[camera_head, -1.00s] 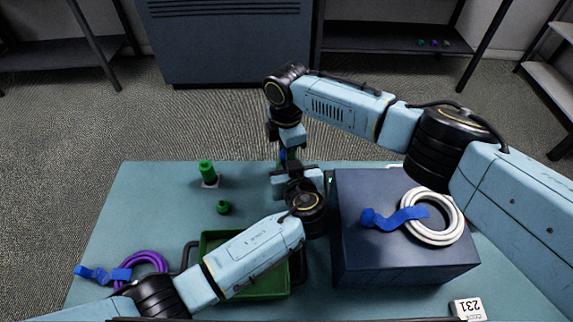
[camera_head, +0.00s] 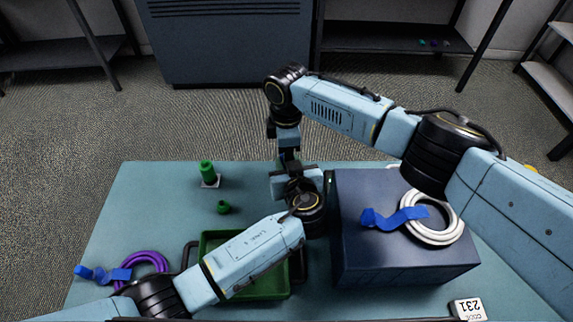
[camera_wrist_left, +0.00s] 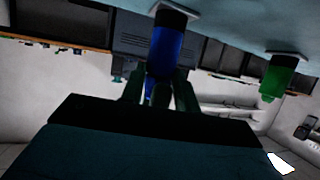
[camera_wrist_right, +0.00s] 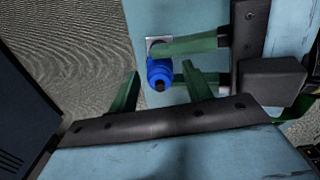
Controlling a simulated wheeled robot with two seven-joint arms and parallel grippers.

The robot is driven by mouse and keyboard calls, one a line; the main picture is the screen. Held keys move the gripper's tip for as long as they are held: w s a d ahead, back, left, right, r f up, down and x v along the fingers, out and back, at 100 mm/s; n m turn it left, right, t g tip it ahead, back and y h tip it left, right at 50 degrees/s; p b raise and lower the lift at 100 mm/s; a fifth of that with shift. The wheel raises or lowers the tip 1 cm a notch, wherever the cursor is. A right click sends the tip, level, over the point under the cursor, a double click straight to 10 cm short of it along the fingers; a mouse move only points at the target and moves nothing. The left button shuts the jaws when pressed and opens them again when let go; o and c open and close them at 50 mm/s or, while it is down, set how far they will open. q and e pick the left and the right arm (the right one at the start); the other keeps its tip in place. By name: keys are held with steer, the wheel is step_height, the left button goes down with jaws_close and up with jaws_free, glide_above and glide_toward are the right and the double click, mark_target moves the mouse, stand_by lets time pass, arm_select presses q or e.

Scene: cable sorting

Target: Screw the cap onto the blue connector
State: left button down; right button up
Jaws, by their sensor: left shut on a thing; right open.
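The blue connector (camera_wrist_left: 167,48) stands on a small pale square base (camera_wrist_right: 154,42), partly hidden by my grippers in the head view. A ribbed blue cap (camera_wrist_right: 160,74) with a dark opening shows on its end, apparently in place; its seating cannot be judged. In the head view the right gripper (camera_head: 288,158) is above the left gripper (camera_head: 294,180).
A green connector (camera_head: 207,171) stands on a white base at left, with a loose green piece (camera_head: 223,207) nearby. A green tray (camera_head: 270,288) lies under my left arm. A dark box (camera_head: 400,265) bears a white cable (camera_head: 445,236). A purple cable (camera_head: 150,258) lies at far left.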

steer(key=shift+r, duration=0.1)
steer(key=shift+r, duration=2.15)
steer(key=shift+c, duration=0.2)
step_height(320, 180, up, 2)
steer(key=shift+r+n, duration=0.25)
steer(key=shift+n, duration=0.75)
steer(key=shift+c, duration=0.2)
steer(key=shift+r+n, duration=0.5)
steer(key=shift+n, duration=0.1)
steer(key=shift+f, duration=4.05)
